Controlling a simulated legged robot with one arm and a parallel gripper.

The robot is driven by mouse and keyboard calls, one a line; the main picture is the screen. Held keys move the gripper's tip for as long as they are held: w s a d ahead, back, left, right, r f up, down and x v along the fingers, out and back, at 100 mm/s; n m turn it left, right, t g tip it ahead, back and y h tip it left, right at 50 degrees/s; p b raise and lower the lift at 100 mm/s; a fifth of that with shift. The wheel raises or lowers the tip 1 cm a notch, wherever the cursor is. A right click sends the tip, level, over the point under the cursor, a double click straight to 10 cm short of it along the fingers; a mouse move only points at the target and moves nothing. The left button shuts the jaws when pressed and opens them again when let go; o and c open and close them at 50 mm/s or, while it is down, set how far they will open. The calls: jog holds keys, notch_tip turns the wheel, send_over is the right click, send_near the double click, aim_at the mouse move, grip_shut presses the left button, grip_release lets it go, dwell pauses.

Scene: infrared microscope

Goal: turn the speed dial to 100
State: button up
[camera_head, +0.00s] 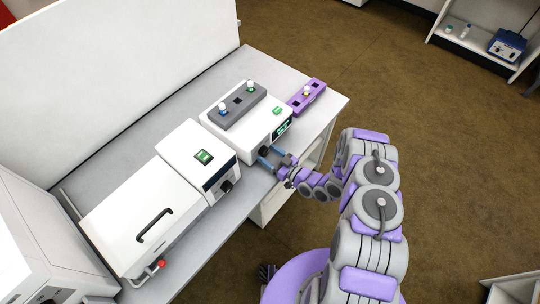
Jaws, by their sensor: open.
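A white box-shaped device (222,104) stands on the bench with a dark dial (263,152) low on its front face. My gripper (267,155) is at this front face, its two blue fingers open and pointing at the device. The fingers lie on either side of the dial; whether they touch it I cannot tell. A second dark dial (226,187) is on the front of the white unit to the left, clear of my gripper. The dial markings are too small to read, so I cannot tell which is the speed dial or its setting.
A grey rack (238,105) with small vials sits on top of the device. A purple rack (305,97) stands to its right. A white unit with a black handle (154,226) and red knob (161,264) is at left. The floor (340,60) beyond the bench is clear.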

jog(key=shift+c, duration=0.3)
jog(key=c, duration=1)
